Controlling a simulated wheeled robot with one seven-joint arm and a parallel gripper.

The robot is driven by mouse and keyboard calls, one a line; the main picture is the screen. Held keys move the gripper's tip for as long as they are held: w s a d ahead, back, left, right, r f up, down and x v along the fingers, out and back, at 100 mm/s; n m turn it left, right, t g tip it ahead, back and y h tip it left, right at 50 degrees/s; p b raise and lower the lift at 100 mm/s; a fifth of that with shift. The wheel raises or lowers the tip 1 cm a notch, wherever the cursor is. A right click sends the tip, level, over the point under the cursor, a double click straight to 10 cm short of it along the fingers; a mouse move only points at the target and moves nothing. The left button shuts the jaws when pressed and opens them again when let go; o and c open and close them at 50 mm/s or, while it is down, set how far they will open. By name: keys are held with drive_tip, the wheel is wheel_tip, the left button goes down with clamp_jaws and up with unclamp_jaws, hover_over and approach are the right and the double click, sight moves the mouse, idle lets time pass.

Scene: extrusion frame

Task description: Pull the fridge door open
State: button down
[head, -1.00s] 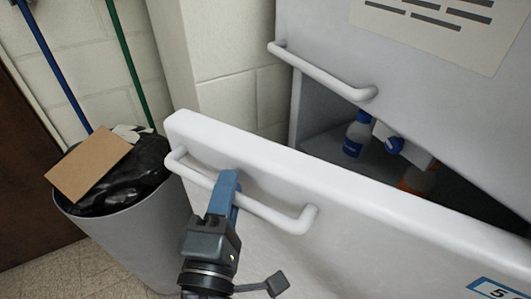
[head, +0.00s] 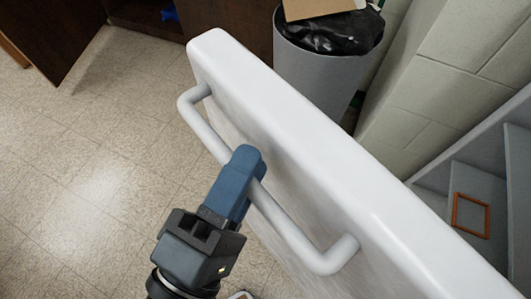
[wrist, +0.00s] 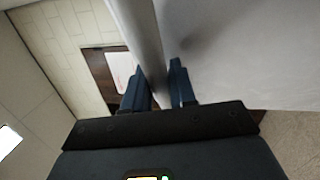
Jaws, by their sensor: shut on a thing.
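The white fridge door (head: 262,95) stands swung out in the head view, with its top edge running from upper left to lower right. Its white bar handle (head: 291,236) is on the outer face. My gripper (head: 247,165) is shut on the handle near its middle, with blue fingers around the bar. In the wrist view the fingers (wrist: 158,82) are on either side of the handle (wrist: 145,38), and the door face (wrist: 235,50) is at the right. Part of the fridge interior (head: 478,190) shows at the right, with an orange-brown frame-like item on a shelf.
A grey bin (head: 315,78) with a black bag and cardboard stands just behind the door. A pale block wall (head: 460,75) is at the right. Dark brown cabinets (head: 62,35) are at the back left. The tiled floor (head: 85,160) at the left is clear.

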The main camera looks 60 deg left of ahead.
drive_tip(key=shift+s+d, duration=0.1)
drive_tip(key=shift+s, duration=0.1)
drive_tip(key=c, duration=1.3)
unclamp_jaws()
drive_tip(key=b+v, duration=0.2)
drive_tip(key=v, duration=0.5)
drive_tip(key=shift+s+d, duration=0.2)
drive_tip(key=shift+s, duration=0.1)
drive_tip(key=shift+f, duration=0.1)
